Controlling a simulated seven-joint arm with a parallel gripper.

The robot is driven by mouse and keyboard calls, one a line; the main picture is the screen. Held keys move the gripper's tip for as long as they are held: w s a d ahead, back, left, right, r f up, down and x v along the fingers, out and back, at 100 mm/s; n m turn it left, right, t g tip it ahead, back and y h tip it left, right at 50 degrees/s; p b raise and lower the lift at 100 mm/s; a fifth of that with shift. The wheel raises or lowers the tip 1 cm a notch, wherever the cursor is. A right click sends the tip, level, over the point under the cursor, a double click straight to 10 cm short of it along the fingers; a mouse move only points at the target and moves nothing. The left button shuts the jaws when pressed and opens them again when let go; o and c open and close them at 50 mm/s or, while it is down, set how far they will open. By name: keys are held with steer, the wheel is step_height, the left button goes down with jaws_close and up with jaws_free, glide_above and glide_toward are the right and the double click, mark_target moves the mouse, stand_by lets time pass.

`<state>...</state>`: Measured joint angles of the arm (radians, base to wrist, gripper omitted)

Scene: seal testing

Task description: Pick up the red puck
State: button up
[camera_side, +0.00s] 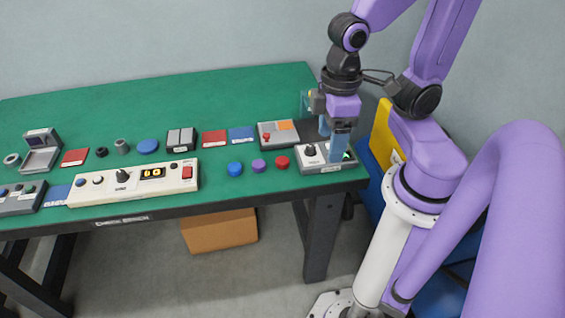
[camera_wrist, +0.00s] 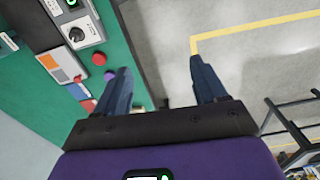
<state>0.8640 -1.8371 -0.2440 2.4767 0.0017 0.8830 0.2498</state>
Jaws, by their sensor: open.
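The red puck (camera_side: 282,162) lies on the green table near its front edge, at the right end of a short row with a purple puck (camera_side: 259,166) and a blue puck (camera_side: 235,169). My gripper (camera_side: 340,150) is to its right, by the grey knob box (camera_side: 322,157), with its fingers pointing down. In the wrist view the red puck (camera_wrist: 98,58) is left of my open, empty gripper (camera_wrist: 160,76), beside the purple puck (camera_wrist: 109,75). The gap between the fingers shows floor and the table edge. The blue puck is not clear there.
A grey box with a red-topped stick (camera_side: 278,134) stands behind the red puck. A long white panel (camera_side: 133,183) with knobs and a display lies to the left. Red and blue pads (camera_side: 240,134) lie behind the row. The green table (camera_side: 220,90) is clear at the back.

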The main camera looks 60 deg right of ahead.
steer(key=w+d+f+m, duration=0.3)
steer(key=w+m, duration=0.7)
steer(key=m, duration=2)
glide_above(283, 160)
step_height(283, 160, down, 3)
steer(key=f, duration=1)
steer(key=shift+s+d+f, duration=0.15)
steer(key=shift+s+f, duration=0.05)
steer(key=shift+f, duration=0.05)
steer(key=shift+w+f, duration=0.2)
steer(key=shift+f, duration=3.2)
steer(key=shift+c, duration=0.3)
steer(key=c, duration=1.1)
steer(key=shift+r, duration=0.2)
